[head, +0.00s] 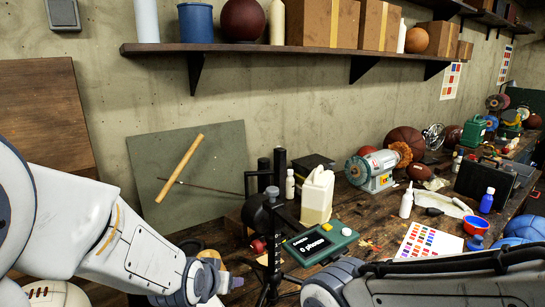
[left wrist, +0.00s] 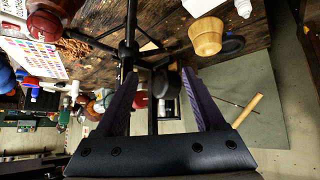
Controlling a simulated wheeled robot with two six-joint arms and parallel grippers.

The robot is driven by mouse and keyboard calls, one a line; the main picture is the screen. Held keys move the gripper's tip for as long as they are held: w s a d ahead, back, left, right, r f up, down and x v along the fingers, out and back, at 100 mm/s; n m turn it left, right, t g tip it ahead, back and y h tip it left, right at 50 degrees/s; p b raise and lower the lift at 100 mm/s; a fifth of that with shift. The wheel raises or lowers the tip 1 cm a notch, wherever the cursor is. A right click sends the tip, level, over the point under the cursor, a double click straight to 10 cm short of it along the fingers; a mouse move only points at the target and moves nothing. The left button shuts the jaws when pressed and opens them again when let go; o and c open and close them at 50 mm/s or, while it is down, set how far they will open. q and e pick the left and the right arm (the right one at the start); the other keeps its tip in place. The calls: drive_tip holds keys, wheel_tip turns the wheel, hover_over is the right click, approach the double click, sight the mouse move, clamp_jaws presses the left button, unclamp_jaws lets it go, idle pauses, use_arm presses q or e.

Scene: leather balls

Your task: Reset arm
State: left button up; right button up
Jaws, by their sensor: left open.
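My left arm comes in from the left in the head view and reaches low over the front of the workbench. Only a small purple part of my left gripper (head: 236,282) shows there, beyond the wrist. In the left wrist view my left gripper (left wrist: 160,74) is open, its two purple fingers apart with nothing held between them. A black stand (left wrist: 130,48) shows beyond the fingers. My right arm crosses the lower right of the head view; its gripper is not visible.
The black stand (head: 272,232) and a green device with a screen (head: 319,244) are close to my arms. A cream jug (head: 317,196), a bench grinder (head: 372,170) and a colour chart (head: 428,244) are on the bench. A loaded wall shelf (head: 290,48) hangs above.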

use_arm(q)
drive_tip(key=s+a+f+n+g+y, duration=0.1)
drive_tip(key=s+a+f+g, duration=0.45)
drive_tip(key=s+a, duration=0.35)
drive_tip(key=s+d+r+m+g, duration=0.1)
drive_tip(key=s+d+r+m, duration=0.2)
drive_tip(key=s+d, duration=0.4)
drive_tip(key=s+d+r+m+g, duration=0.2)
drive_tip(key=s+d+r+m, duration=0.1)
drive_tip(key=s+d, duration=0.4)
drive_tip(key=shift+s+d+r+m+h, duration=0.15)
drive_tip(key=shift+s+d+m+h, duration=0.2)
drive_tip(key=shift+d+m, duration=0.25)
